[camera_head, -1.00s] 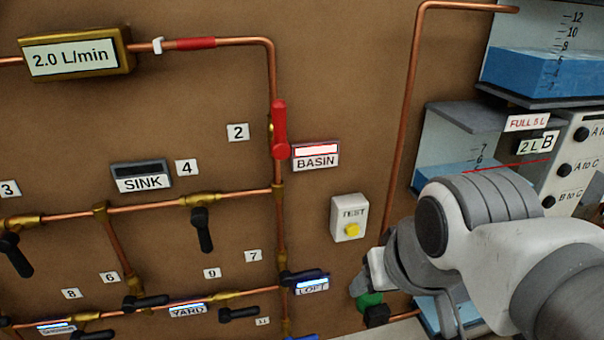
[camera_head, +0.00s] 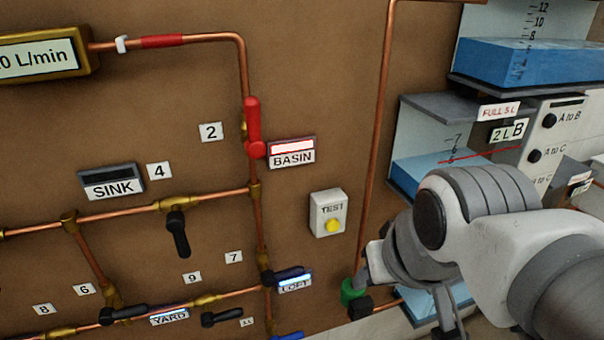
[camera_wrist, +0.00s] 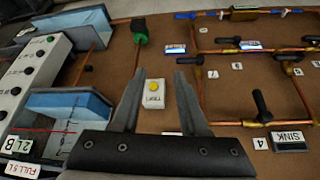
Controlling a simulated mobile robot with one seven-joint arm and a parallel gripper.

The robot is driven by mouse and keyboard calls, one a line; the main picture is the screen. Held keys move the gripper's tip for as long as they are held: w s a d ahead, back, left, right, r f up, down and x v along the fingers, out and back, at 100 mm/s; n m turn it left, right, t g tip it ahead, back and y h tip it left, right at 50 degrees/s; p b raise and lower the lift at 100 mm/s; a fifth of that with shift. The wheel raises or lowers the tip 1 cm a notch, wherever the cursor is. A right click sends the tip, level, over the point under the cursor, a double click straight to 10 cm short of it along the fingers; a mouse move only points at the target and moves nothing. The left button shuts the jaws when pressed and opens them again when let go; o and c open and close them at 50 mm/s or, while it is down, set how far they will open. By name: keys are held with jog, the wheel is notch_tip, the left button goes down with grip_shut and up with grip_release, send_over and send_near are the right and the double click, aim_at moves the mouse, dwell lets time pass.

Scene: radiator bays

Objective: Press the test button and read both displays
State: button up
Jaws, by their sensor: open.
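The white test box with its yellow button (camera_head: 333,226) is on the brown board, right of the copper pipe. In the wrist view the yellow button (camera_wrist: 154,87) appears between my two open fingers, and whether they touch the box is unclear. My gripper (camera_wrist: 161,76) is open and empty; in the head view it is mostly hidden by my wrist. The SINK display (camera_head: 111,176) is dark. The BASIN display (camera_head: 292,147) is lit with a red edge and shows no readable figures. The brass-framed flow display (camera_head: 38,58) is cut off at the left, with "0 L/min" showing.
A red-handled valve (camera_head: 253,128) is beside BASIN. The LOFT label (camera_head: 294,283) and YARD label (camera_head: 169,318) are lit, near black valve handles. A green knob (camera_head: 352,291) is by my gripper. Water tanks (camera_head: 500,62) and a black-knobbed panel (camera_head: 540,140) stand right.

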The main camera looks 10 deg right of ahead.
grip_shut()
dwell(1.4)
